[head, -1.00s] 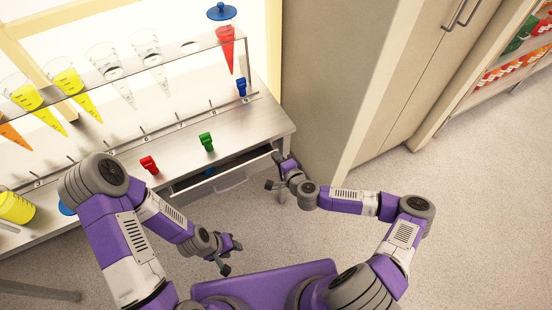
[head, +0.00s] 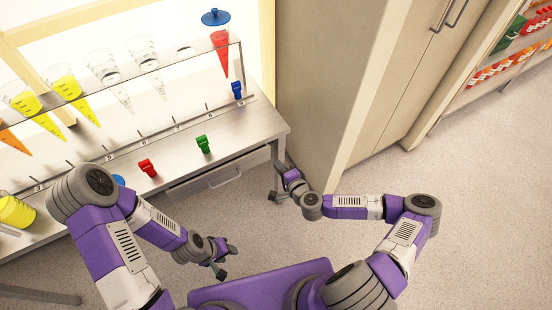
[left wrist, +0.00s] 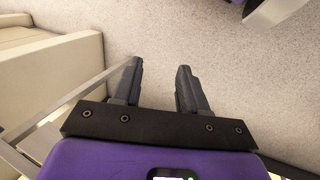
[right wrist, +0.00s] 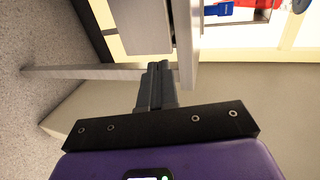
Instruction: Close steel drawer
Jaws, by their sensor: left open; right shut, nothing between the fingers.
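The steel drawer (head: 203,184) is under the right part of the steel bench (head: 245,128), its handle (head: 226,180) on the front. No opening into it shows in the head view, and its front looks level or nearly level with the bench edge. The drawer front (right wrist: 140,25) also shows in the right wrist view. My right gripper (head: 277,183) is shut and empty, near the bench's right front leg and right of the drawer; its fingers (right wrist: 155,86) are together. My left gripper (head: 227,261) is open and empty, above the floor in front of the bench; its spread fingers show in the left wrist view (left wrist: 160,86).
A red clip (head: 147,167) and a green clip (head: 203,144) stand on the bench near its front edge. A rack holds several cone-shaped vessels. A tall beige cabinet (head: 325,90) stands right of the bench, close to my right gripper. The floor in front is clear.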

